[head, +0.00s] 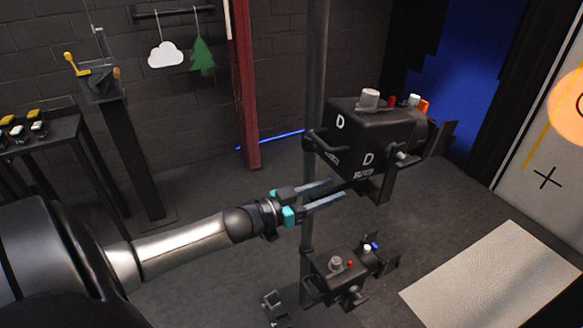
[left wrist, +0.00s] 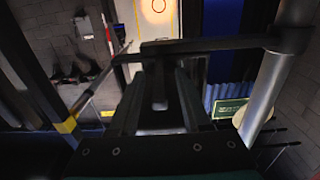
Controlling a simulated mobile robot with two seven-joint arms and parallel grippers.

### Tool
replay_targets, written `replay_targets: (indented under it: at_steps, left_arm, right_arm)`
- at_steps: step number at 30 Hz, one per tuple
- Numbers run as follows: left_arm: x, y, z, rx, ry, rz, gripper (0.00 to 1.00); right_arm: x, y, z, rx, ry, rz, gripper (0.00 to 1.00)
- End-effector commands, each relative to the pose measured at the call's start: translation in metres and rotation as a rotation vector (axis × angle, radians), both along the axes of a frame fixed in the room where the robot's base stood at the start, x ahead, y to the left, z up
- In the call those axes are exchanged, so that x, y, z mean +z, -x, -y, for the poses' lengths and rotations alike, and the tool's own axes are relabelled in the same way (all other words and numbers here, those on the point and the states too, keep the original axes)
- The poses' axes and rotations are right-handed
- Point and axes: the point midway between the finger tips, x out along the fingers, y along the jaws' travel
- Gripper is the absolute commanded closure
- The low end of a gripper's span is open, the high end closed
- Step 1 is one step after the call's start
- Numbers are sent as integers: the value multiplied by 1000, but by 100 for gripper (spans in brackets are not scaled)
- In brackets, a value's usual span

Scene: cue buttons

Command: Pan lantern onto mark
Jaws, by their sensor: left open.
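A black lantern (head: 372,135) marked D hangs on a vertical pole (head: 315,90), with a dark bar reaching from its underside toward my left gripper (head: 337,189). That gripper is open, its two fingertips close to the end of this bar; I cannot tell whether they touch it. In the left wrist view the fingers (left wrist: 160,95) flank a dark narrow piece. An orange light spot (head: 570,105) lies on the white panel at the right, above and right of a black cross mark (head: 547,177). A ring shows within the spot, cut by the frame edge. My right gripper is out of view.
A second, smaller lantern (head: 338,273) is on the same pole, below my gripper. A red post (head: 244,85), a stand with a yellow crank (head: 75,65) and a button table (head: 40,135) are at the left. A pale mat (head: 490,285) lies on the floor.

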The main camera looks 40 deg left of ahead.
Motion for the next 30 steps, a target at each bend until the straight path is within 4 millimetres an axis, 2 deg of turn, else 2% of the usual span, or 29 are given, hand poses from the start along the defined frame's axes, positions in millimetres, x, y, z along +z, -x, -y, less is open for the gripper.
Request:
replay_targets:
  at_steps: [24,30]
  left_arm:
    - [0,106,-44,0,-1,-4,52]
    - [0,125,-51,-1,-1,-2,52]
  right_arm:
    - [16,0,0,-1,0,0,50]
    - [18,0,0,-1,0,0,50]
